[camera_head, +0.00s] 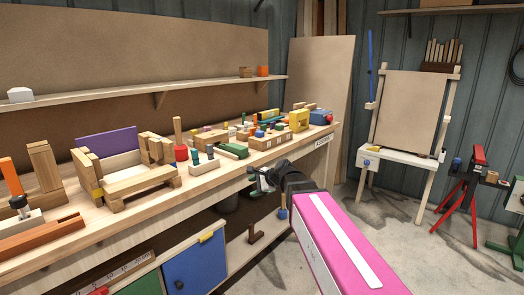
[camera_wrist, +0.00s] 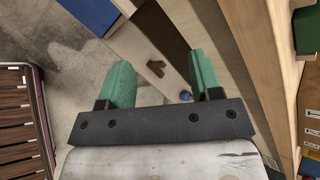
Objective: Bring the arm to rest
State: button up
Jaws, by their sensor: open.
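My gripper (camera_head: 262,180) is at the end of my pink and black arm, in front of the workbench's front edge in the head view. In the wrist view my gripper (camera_wrist: 162,80) shows two green fingers set wide apart, with nothing between them. Beyond the fingers are the bench's lower shelf and the concrete floor. A brown wooden piece (camera_wrist: 156,68) shows between and beyond the fingers, apart from them. My gripper touches nothing that I can see.
The workbench (camera_head: 195,190) carries wooden blocks, toys and tools along its length. A blue cabinet door (camera_head: 195,268) is below it. An easel-like stand (camera_head: 405,110) and a red stand (camera_head: 474,185) are at the right. The concrete floor (camera_head: 385,225) between is mostly clear.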

jog(key=s+d+f+n+g+h, duration=0.2)
jog(key=s+d+f+n+h, duration=0.2)
jog(key=s+d+f+n, duration=0.2)
jog(key=s+d+f+n+g+h, duration=0.3)
jog(key=s+d+f+n+h, duration=0.2)
jog(key=s+d+f, duration=0.5)
jog(key=d+f+n, duration=0.1)
jog(key=d+f, duration=0.4)
jog(key=f, duration=0.1)
jog(key=shift+d+f+n, duration=0.15)
jog(key=shift+n, duration=0.15)
